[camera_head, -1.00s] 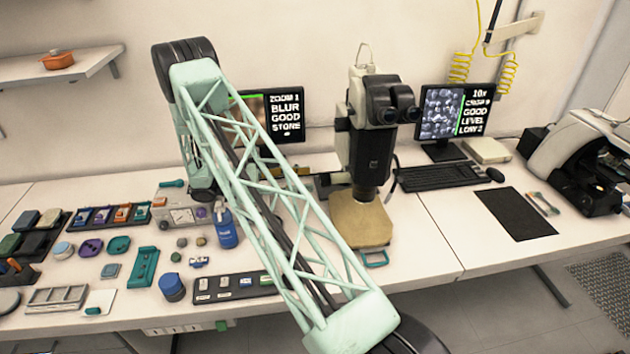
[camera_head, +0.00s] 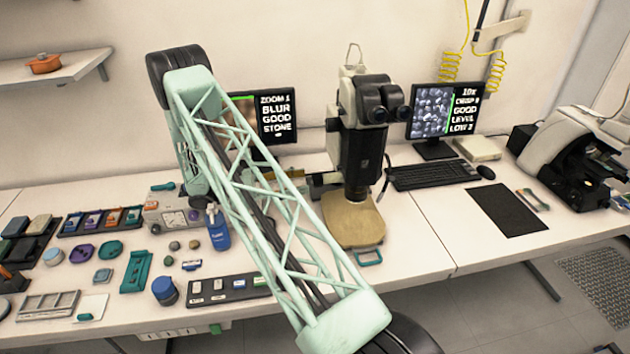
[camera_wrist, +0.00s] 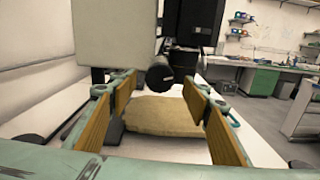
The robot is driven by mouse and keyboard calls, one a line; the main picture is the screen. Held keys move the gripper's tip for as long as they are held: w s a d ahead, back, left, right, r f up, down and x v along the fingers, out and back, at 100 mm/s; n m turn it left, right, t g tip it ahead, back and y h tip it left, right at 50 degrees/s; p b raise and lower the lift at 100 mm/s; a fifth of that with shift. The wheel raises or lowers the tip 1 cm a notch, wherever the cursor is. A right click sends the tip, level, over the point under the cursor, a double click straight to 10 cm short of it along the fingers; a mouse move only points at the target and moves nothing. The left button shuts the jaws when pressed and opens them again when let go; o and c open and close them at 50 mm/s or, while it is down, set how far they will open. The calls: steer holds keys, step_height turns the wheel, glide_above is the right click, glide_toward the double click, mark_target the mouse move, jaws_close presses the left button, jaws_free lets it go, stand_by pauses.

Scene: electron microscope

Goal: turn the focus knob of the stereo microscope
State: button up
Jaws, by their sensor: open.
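The stereo microscope (camera_head: 372,110) stands upright on the bench, with a dark body, twin eyepieces and a tan base (camera_head: 340,222). In the wrist view its pale housing (camera_wrist: 115,35) fills the upper left, and a round black focus knob (camera_wrist: 158,76) sticks out below it. My gripper (camera_wrist: 159,84) is open, its tan-padded fingers on either side of the knob in the picture. I see no clear contact, and the depth between fingertips and knob is hard to tell. The tan base (camera_wrist: 160,115) shows below. In the head view my arm mostly hides the gripper.
A second monitor (camera_head: 432,110), keyboard (camera_head: 432,175) and dark mat (camera_head: 507,208) lie to the right. A blue bottle (camera_head: 218,232) and several small trays crowd the left bench.

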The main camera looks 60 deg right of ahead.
mark_target(312, 180)
steer(key=shift+x, duration=2.85)
steer(key=shift+f, duration=0.1)
steer(key=shift+c, duration=0.8)
steer(key=c, duration=0.7)
